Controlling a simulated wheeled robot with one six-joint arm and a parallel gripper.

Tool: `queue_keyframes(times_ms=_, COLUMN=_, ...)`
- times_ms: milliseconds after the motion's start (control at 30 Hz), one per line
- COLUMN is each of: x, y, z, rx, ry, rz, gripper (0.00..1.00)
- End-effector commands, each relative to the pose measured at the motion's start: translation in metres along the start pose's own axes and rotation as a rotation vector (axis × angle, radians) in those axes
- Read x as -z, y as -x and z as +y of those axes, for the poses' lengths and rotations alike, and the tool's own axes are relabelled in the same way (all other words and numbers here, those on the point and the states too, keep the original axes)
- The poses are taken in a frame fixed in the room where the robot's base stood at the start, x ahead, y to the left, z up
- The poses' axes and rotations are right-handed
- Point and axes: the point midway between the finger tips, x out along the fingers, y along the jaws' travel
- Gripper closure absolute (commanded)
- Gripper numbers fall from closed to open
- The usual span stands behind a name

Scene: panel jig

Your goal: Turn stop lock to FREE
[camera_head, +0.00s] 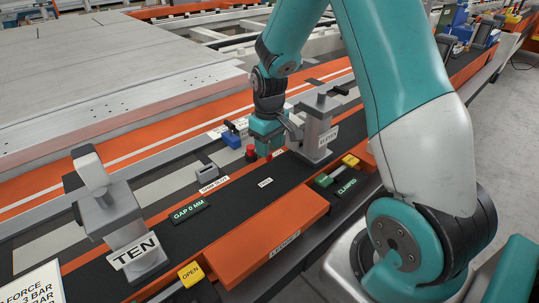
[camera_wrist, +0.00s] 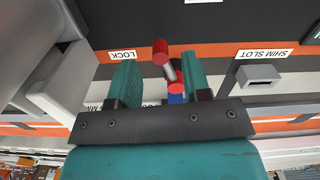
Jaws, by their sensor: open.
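The stop lock shows in the wrist view as a small lever with a red knob (camera_wrist: 160,50) on a silver stem. Beside it on the orange strip is a white LOCK label (camera_wrist: 122,55). My gripper (camera_wrist: 155,72) is open, one teal finger on each side of the lever; contact with either finger cannot be told. In the head view, my gripper (camera_head: 268,148) is low over the dark rail, left of the grey ELEVEN stop. A red knob (camera_head: 250,153) shows beside it. My fingers hide part of the lock there.
The grey ELEVEN stop (camera_head: 318,130) stands close right of my gripper. The shim slot block (camera_head: 207,171) is to the left. The grey TEN stop (camera_head: 110,212) stands farther left.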

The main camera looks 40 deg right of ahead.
Motion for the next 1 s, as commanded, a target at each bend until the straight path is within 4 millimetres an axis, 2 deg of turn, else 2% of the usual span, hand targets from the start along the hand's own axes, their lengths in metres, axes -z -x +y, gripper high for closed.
queue_keyframes(times_ms=33, x=-0.001, y=-0.01, z=-0.001, rx=0.002, ry=0.0, rz=-0.004, gripper=0.56)
queue_keyframes(times_ms=200, x=0.0, y=-0.029, z=0.0, rx=0.001, ry=0.0, rz=-0.001, gripper=0.56)
queue_keyframes(times_ms=567, x=0.0, y=-0.035, z=0.0, rx=0.0, ry=0.0, rz=0.001, gripper=0.56)
queue_keyframes(times_ms=600, x=0.0, y=-0.035, z=0.0, rx=0.0, ry=0.0, rz=0.001, gripper=0.58)
queue_keyframes(times_ms=800, x=0.0, y=-0.035, z=0.0, rx=0.0, ry=0.0, rz=0.0, gripper=1.0)
queue_keyframes(times_ms=1000, x=-0.001, y=-0.033, z=-0.003, rx=0.0, ry=-0.041, rz=0.0, gripper=1.0)
